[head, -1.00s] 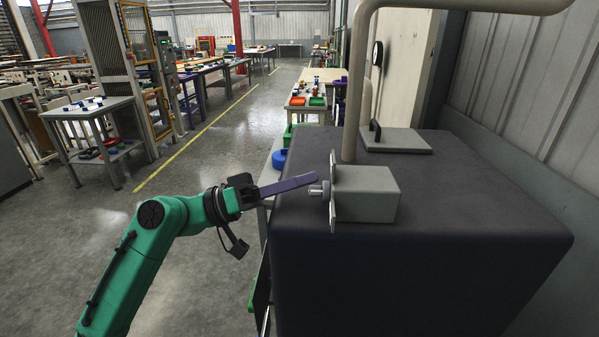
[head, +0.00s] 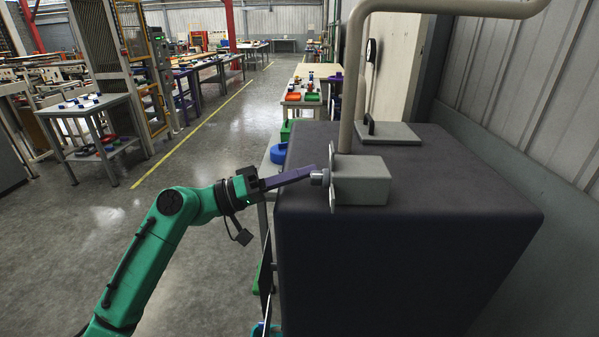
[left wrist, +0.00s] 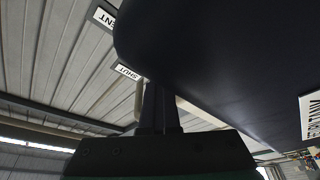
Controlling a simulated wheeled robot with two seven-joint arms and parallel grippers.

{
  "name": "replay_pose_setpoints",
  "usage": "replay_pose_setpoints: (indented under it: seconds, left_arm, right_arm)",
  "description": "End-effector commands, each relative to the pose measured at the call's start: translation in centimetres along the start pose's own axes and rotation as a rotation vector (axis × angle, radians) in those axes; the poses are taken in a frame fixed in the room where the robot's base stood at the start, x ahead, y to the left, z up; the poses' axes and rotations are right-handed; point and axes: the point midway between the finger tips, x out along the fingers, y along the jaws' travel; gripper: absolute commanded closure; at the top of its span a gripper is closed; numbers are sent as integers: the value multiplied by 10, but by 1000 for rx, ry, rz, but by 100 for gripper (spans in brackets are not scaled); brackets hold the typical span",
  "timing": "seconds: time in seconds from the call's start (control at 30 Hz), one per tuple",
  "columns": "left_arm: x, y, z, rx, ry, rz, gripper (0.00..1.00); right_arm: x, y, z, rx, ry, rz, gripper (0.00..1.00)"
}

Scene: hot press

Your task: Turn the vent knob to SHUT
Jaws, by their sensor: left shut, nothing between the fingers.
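The vent knob (head: 319,178) is a small light-grey metal piece in the head view. It sticks out to the left from a thin upright plate (head: 333,185) on a grey box (head: 362,181) on top of the dark press. My left gripper (head: 312,171), with purple fingers, is shut and empty. Its tips are right beside the knob; I cannot tell if they touch it. In the left wrist view the shut fingers (left wrist: 158,108) reach up to a large dark rounded shape. A SHUT label (left wrist: 128,72) shows beside them, and a partly hidden label (left wrist: 105,17) ends in "ENT". My right gripper is not in view.
The dark press body (head: 400,235) fills the right. A thick beige pipe (head: 347,100) rises just behind the grey box. A flat lid with a handle (head: 390,134) lies farther back. A side table with a blue bin (head: 279,153) stands to the left. Open floor lies left of the press.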

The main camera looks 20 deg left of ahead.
Motion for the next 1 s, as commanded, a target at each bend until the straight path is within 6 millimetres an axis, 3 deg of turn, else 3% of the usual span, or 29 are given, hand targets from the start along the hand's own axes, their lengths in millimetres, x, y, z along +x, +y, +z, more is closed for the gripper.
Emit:
replay_pose_setpoints:
  seconds: [0.47,1.0]
  left_arm:
    - [2,4,6,-412,-21,-141,100]
    - [0,-2,13,-456,-20,-155,100]
  right_arm:
    - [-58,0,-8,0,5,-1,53]
    - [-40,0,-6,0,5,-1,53]
